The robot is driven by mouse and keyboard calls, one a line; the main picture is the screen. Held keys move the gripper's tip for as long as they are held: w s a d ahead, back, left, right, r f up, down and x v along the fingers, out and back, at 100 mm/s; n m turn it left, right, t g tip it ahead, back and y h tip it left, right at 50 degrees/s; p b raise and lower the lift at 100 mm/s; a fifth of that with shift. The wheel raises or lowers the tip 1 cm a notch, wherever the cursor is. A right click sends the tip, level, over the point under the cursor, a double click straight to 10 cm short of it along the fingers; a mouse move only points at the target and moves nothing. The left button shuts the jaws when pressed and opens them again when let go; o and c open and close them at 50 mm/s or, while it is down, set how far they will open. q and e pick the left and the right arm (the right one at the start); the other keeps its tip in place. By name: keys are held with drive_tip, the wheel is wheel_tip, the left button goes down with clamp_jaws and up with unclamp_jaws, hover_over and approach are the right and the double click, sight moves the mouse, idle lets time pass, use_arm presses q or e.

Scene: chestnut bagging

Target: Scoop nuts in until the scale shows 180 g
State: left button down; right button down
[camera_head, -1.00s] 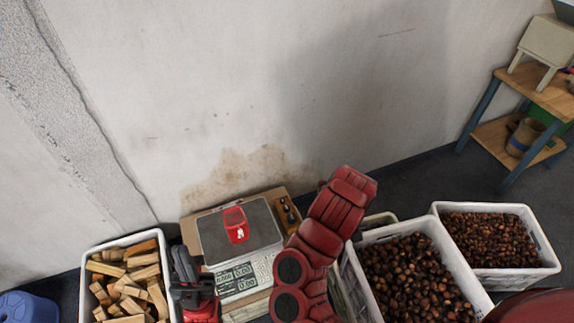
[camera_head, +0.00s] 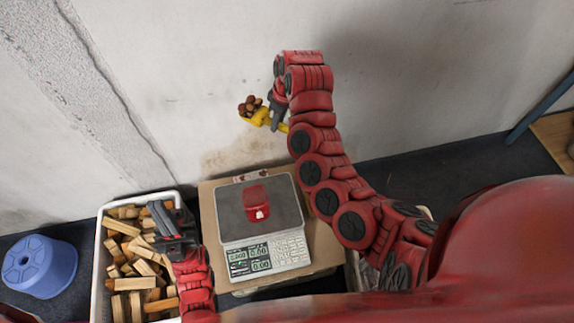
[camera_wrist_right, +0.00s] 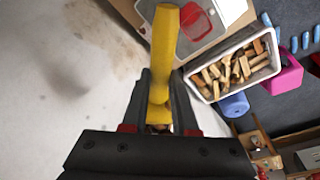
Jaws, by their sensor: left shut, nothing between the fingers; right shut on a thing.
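A red bag (camera_head: 257,203) stands on the grey plate of the scale (camera_head: 233,213); it also shows in the right wrist view (camera_wrist_right: 195,20). The scale's display (camera_head: 248,262) is lit, but its digits are too small to read surely. My right gripper (camera_head: 276,108) is shut on a yellow scoop (camera_head: 262,117), raised near the wall beyond the scale. Several brown nuts (camera_head: 250,104) are heaped in the scoop's bowl, left of the gripper. In the right wrist view the scoop (camera_wrist_right: 163,50) sticks out between the fingers. My left gripper (camera_head: 160,218) is shut and empty over the wood crate.
A white crate (camera_head: 97,262) of wood pieces stands left of the scale. A blue stool (camera_head: 40,265) is at the far left. The wall (camera_head: 190,90) is close behind the raised scoop. My right arm covers the area right of the scale.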

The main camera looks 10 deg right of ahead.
drive_tip(key=w+a+f+n+g+b, duration=0.1)
drive_tip(key=w+a+f+n+b, duration=0.1)
drive_tip(key=f+n, duration=0.7)
wheel_tip(320, 180, down, 4)
drive_tip(key=shift+w+n+g+y+b, duration=0.3)
drive_tip(key=shift+w+n+g+b, duration=0.1)
drive_tip(key=shift+w, duration=0.45)
drive_tip(key=shift+a+f, duration=0.1)
